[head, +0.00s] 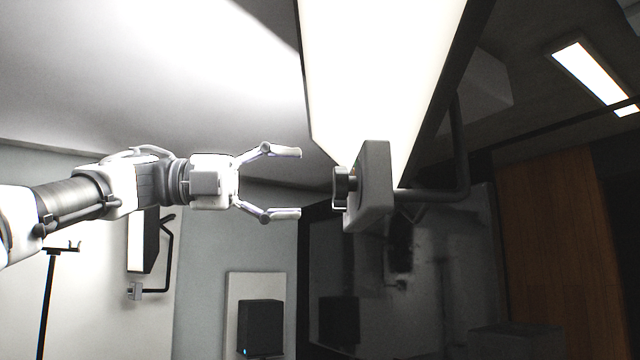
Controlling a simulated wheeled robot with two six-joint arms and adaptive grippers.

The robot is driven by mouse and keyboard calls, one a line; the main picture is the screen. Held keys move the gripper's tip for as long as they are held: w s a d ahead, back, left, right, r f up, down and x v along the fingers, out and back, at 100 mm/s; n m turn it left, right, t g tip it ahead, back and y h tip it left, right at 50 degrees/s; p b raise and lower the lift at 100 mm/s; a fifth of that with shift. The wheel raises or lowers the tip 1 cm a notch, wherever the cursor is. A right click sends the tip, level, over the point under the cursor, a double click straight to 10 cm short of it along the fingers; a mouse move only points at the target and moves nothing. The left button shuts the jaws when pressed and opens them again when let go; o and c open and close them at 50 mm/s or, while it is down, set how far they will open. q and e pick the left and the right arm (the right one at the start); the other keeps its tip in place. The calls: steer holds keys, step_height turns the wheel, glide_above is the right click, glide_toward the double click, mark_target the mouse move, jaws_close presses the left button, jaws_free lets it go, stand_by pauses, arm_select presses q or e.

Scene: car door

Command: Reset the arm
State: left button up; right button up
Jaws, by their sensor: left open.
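My left arm comes in from the left edge, stretched out to the right. My left gripper (285,183) is at its end, with its two fingers spread apart, one above the other, and nothing between them. The fingers point right, toward a grey clamp block with a knob (372,185) under a large bright panel; in the picture a small gap lies between them. How far apart they are in depth I cannot tell. My right arm and gripper are not in view.
The bright white panel (380,70) hangs at upper centre, with a dark bent tube (460,150) beside it. A black box (260,328) stands low at centre. A thin black stand (48,300) is at lower left. A brown wooden panel (550,250) is at right.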

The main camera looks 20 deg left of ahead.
arm_select(q)
steer(key=shift+s+a, duration=0.2)
steer(key=shift+a, duration=0.25)
